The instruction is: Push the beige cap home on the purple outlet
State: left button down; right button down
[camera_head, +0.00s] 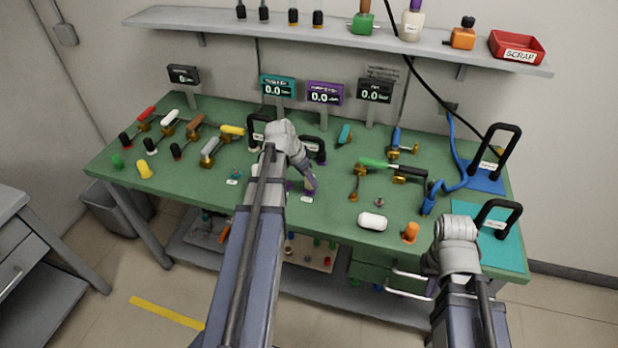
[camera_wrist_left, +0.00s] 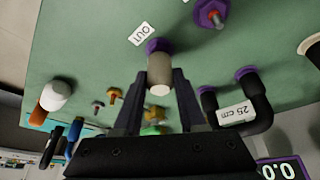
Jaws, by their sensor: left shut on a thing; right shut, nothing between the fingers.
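The beige cap (camera_wrist_left: 159,76) is between the fingers of my left gripper (camera_wrist_left: 160,72) in the left wrist view. Its far end meets the purple outlet (camera_wrist_left: 153,46), beside the OUT label (camera_wrist_left: 141,33) on the green bench. I cannot tell how deep the cap sits on the outlet. In the head view my left gripper (camera_head: 309,182) is low over the middle of the bench; its fingers and wrist largely hide the cap and outlet. My right gripper (camera_head: 432,286) is mostly hidden below its wrist, in front of the bench's front right edge.
A black U-shaped tube labelled 25 cm (camera_wrist_left: 242,111) stands close beside the left gripper. A purple fitting with a red centre (camera_wrist_left: 211,13) is also nearby. Coloured valves line the bench.

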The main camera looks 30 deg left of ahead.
pick_arm(q)
jog(key=shift+f+b, duration=0.4)
jog(key=shift+f, duration=0.1)
jog(key=shift+c, duration=2)
grip_release()
jog(key=shift+r, duration=0.1)
jog(key=p+v, duration=0.7)
jog(key=shift+s+r, duration=0.15)
jog(key=shift+r, duration=0.15)
jog(key=shift+a, duration=0.1)
